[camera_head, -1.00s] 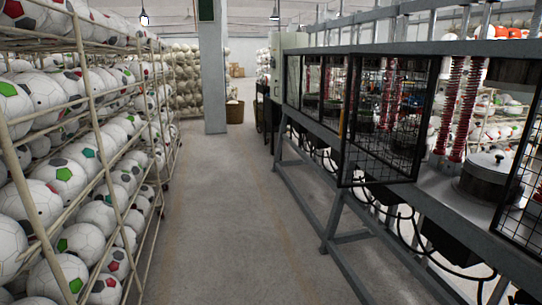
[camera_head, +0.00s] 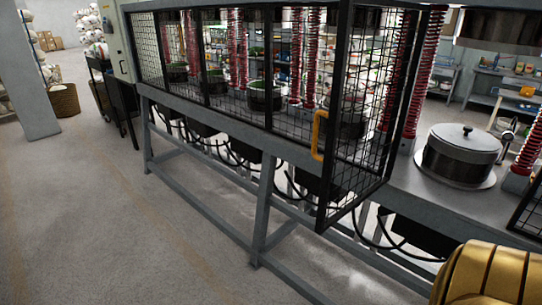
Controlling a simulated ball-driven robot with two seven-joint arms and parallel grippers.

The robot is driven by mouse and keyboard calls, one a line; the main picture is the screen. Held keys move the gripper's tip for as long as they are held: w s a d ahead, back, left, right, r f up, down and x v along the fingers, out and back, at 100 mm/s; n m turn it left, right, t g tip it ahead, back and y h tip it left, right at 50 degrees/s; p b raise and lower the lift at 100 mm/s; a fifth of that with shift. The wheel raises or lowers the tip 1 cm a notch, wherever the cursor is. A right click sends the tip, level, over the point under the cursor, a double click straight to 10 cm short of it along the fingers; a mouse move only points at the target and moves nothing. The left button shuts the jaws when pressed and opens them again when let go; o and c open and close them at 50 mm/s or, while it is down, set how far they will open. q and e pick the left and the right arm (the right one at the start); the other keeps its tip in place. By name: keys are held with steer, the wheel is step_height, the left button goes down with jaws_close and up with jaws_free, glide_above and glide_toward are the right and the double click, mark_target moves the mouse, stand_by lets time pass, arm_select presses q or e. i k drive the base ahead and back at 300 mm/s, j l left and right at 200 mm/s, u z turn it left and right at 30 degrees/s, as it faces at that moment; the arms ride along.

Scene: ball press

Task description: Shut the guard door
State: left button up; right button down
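The guard door (camera_head: 368,165) is a black-framed wire mesh panel on the long press machine. It stands open, swung out from the machine's front. A yellow handle (camera_head: 319,136) shows at the left of the open door. Right of the door, the press bay is uncovered, with a round lidded metal pot (camera_head: 460,155) on the bench and red springs beside it. A gold ribbed part of my own arm shows at the bottom right corner. Neither gripper's fingers are in view.
The machine's grey frame (camera_head: 262,210) runs along the aisle, with black hoses hanging under it. Open concrete floor (camera_head: 120,220) lies to the left. A grey pillar (camera_head: 30,85), a wicker basket (camera_head: 64,100) and a dark cart (camera_head: 113,100) stand farther back.

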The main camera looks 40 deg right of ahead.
mark_target(346, 11)
steer(key=i+z, duration=0.1)
steer(key=i, duration=0.45)
steer(key=i+j+z, duration=0.1)
steer(key=i, duration=0.4)
steer(key=i+z, duration=0.3)
steer(key=z, duration=0.15)
steer(key=i+j+z, duration=0.2)
steer(key=z, duration=0.3)
steer(key=i+j+z, duration=0.25)
steer(key=z, duration=0.2)
